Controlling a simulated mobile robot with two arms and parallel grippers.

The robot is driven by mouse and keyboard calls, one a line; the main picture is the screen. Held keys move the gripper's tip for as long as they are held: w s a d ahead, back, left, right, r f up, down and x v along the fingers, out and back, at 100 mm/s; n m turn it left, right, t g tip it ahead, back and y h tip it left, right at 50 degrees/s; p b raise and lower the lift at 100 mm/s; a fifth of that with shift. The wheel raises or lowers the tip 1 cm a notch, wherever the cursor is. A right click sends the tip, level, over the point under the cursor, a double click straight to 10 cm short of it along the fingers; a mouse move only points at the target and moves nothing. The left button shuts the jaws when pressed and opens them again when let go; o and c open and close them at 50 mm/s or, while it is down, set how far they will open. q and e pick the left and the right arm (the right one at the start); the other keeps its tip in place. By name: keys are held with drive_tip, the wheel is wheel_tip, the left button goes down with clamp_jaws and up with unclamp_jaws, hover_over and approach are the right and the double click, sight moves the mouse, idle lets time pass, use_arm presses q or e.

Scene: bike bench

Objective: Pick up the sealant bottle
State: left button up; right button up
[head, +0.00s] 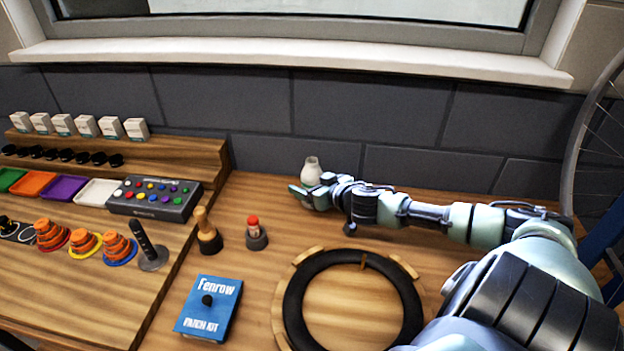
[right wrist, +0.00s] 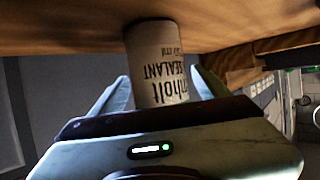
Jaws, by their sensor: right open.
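The sealant bottle (head: 311,169) is white and stands on the bench near the dark tiled wall. My right gripper (head: 303,192) is at the bottle and hides its lower part in the head view. In the right wrist view the bottle (right wrist: 157,65) appears upside down, with dark "SEALANT" lettering. It lies between the two fingers of my open right gripper (right wrist: 164,88). A gap shows at the left finger; contact at the right finger is hard to tell. My left gripper is not in view.
A black tyre ring (head: 296,309) lies on a round wooden holder in front of my right arm. A blue patch kit box (head: 222,290), a red-topped small bottle (head: 256,236) and a wooden-handled tool (head: 207,232) stand left. A stepped wooden rack (head: 190,150) fills the far left.

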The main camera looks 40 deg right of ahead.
drive_tip(key=shift+x, duration=0.9)
drive_tip(key=c, duration=1.7)
drive_tip(key=shift+o, duration=0.2)
drive_tip(key=shift+r, duration=0.15)
